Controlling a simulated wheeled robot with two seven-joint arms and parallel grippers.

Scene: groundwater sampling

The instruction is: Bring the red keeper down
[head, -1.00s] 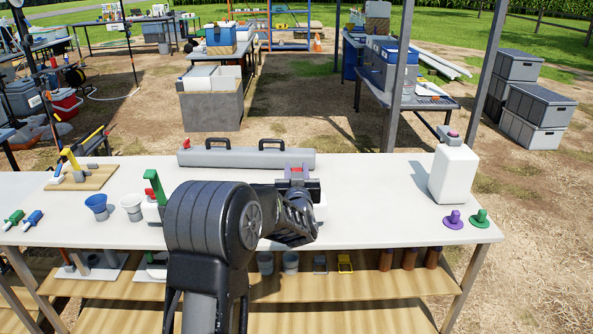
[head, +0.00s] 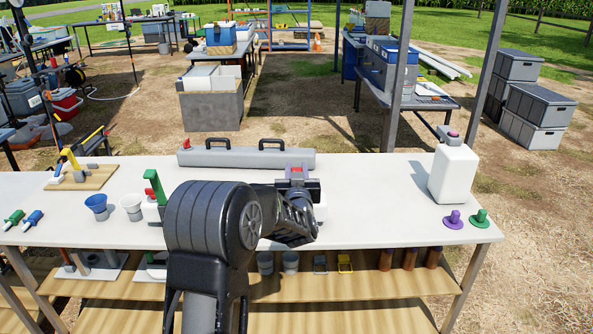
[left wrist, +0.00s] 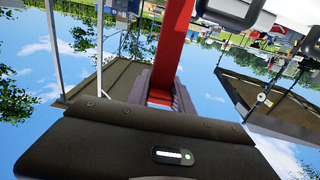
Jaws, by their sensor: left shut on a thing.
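The red keeper shows as a small red piece (head: 296,169) between the jaws of my left gripper (head: 297,179), over the middle of the white table (head: 370,215). My left gripper is shut on it. In the left wrist view the keeper is a long red bar (left wrist: 172,42) running up from between the jaws (left wrist: 160,92). A white body (head: 321,211) shows just below the gripper, mostly hidden by my left arm. My right gripper is not in view.
A grey tube with two black handles (head: 240,158) lies behind the gripper. A green-handled white unit (head: 153,199) and cups stand left of my arm. A white jug (head: 453,172) and purple and green stoppers are at the right. The table's right-middle is clear.

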